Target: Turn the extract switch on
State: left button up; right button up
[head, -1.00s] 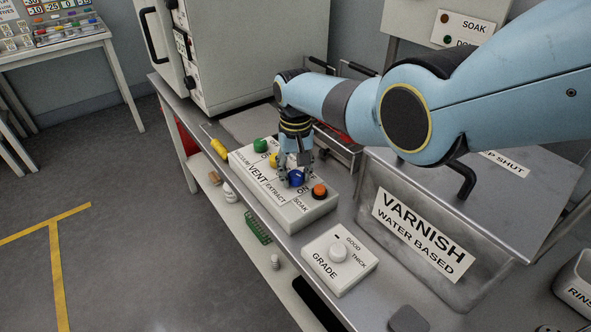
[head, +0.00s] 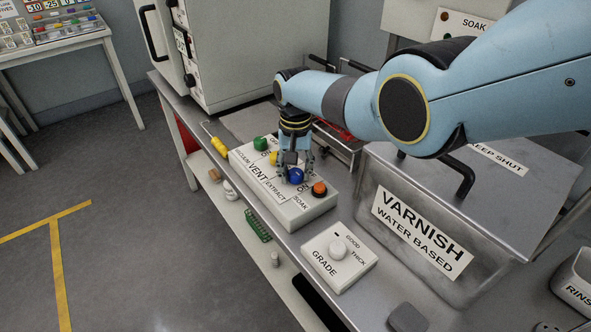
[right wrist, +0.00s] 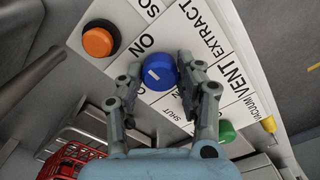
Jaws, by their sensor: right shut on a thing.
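The white control box (head: 290,212) has a row of coloured knobs with the labels VACUUM, VENT, EXTRACT and SOAK. The blue knob (head: 296,176) sits by the EXTRACT label, and it also shows in the right wrist view (right wrist: 160,73) with a short white mark on its top and the word ON beside it. My right gripper (right wrist: 160,65) reaches down from above, its two fingers on opposite sides of the blue knob, shut on it. It also shows in the head view (head: 297,174). My left gripper is in neither view.
An orange button (head: 319,189) stands close beside the blue knob; a yellow knob (head: 273,159) and green knob (head: 260,143) lie on its other side. A GRADE box (head: 340,258) stands in front, and a varnish tank (head: 412,228) to the right. A yellow-handled tool (head: 218,146) lies left.

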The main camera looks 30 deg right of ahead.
aim_at(295, 172)
jog(key=o, duration=1.1)
jog(key=shift+o, duration=0.2)
notch_tip(295, 172, up, 12)
